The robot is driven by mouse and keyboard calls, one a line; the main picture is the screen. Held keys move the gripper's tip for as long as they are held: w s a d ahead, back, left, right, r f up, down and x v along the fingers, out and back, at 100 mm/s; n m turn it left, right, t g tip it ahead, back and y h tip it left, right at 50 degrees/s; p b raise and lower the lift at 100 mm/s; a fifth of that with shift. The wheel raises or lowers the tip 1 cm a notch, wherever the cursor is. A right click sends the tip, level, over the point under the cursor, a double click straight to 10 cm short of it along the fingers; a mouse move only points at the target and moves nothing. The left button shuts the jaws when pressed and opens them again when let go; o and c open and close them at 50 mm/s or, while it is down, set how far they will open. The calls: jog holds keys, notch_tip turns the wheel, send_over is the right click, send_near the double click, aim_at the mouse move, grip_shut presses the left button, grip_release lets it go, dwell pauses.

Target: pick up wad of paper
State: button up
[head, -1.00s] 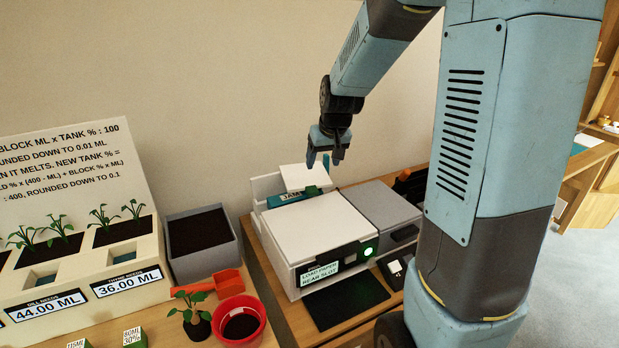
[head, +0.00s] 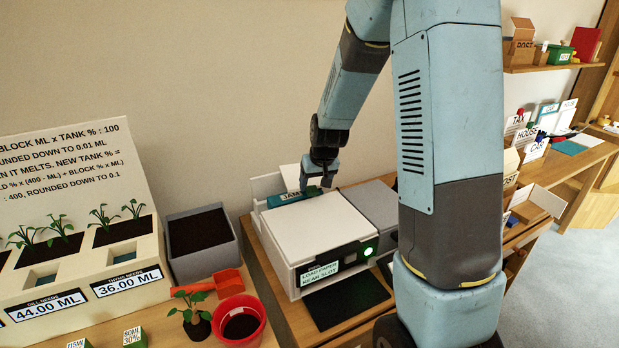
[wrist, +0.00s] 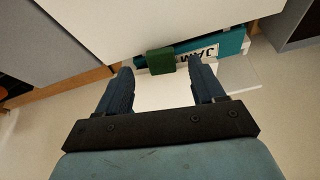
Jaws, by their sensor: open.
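The printer (head: 315,230) stands on the wooden counter, with a white top and a green light at its front. A teal bar marked JAM (head: 292,197) with a green tab (wrist: 161,62) lies along its rear edge. A flat white piece (head: 290,174) stands at the rear; white also shows between my fingers in the wrist view (wrist: 165,95). I cannot tell whether this is the wad of paper; no crumpled wad shows clearly. My gripper (head: 317,184) is open, low over the printer's rear edge. In the wrist view its fingers (wrist: 161,67) point toward the JAM bar, one either side of the tab.
A dark soil bin (head: 201,235) stands left of the printer, with a red pot (head: 240,318) in front. A grey unit (head: 372,205) adjoins the printer's right side. Shelves with labelled cards (head: 535,150) are at the far right.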

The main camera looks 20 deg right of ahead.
jog(key=shift+x, duration=1.4)
jog(key=shift+a, duration=0.1)
jog(key=shift+c, duration=0.3)
grip_shut()
jog(key=shift+r, duration=0.1)
